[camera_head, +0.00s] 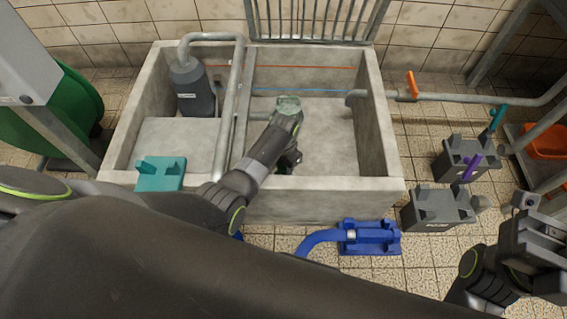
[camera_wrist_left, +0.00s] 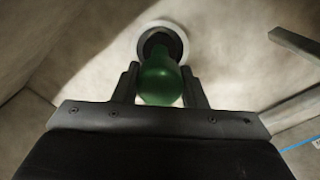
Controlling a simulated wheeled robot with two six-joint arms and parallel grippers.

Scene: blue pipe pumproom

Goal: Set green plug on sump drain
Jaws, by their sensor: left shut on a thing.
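The green plug (camera_wrist_left: 160,80) is between the two fingers of my left gripper (camera_wrist_left: 163,92) in the left wrist view. The gripper is shut on it. Beyond the plug is the sump drain (camera_wrist_left: 180,36), a pale ring with a dark hole. The plug overlaps its lower part in the picture; I cannot tell whether they touch. In the head view my left arm reaches into the concrete sump (camera_head: 385,150), and its gripper (camera_head: 287,164) is low in the basin, mostly hidden by the arm. My right gripper (camera_head: 530,212) is at the lower right, its fingers unclear.
A dark pump (camera_head: 192,88) with a grey pipe (camera_head: 228,110) stands in the sump's left part. A teal bracket (camera_head: 160,173) sits on the front wall. A blue clamp block (camera_head: 370,237) and grey blocks (camera_head: 436,209) stand on the tiled floor outside. A metal grating rises behind.

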